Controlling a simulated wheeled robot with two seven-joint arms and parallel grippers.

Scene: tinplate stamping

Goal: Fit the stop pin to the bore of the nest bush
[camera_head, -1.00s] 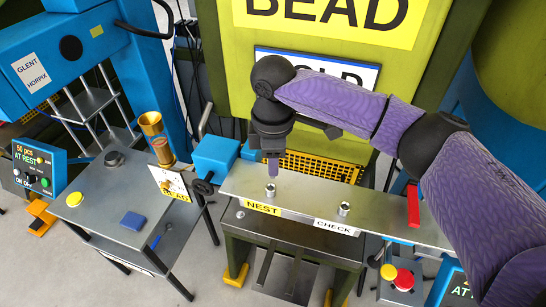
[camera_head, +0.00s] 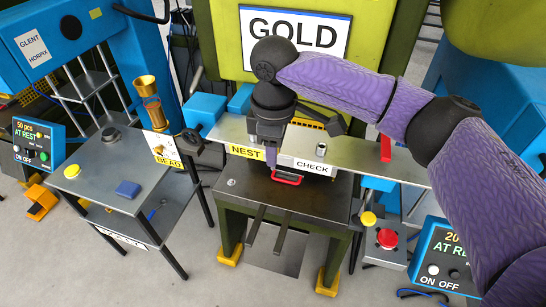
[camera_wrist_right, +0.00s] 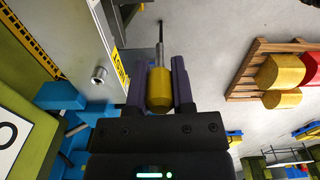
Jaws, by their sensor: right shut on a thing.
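My right gripper (camera_head: 271,158) is in front of the bar, just right of the NEST label (camera_head: 246,152). In the right wrist view, its fingers (camera_wrist_right: 159,85) are shut on the stop pin (camera_wrist_right: 159,90), which has a thick yellow body and a narrower grey part pointing away. The nest bush (camera_wrist_right: 99,75) is a small metal cylinder standing out from the bar, left of and apart from the gripper. In the head view the gripper hides the nest bush and the pin cannot be made out. My left gripper is not in view.
A second bush (camera_head: 321,149) stands above the CHECK label (camera_head: 311,168). A red handle (camera_head: 286,178) lies under the bar, and another red lever (camera_head: 385,149) stands farther right. A side table (camera_head: 110,185) with a brass-coloured column (camera_head: 151,103) is at left.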

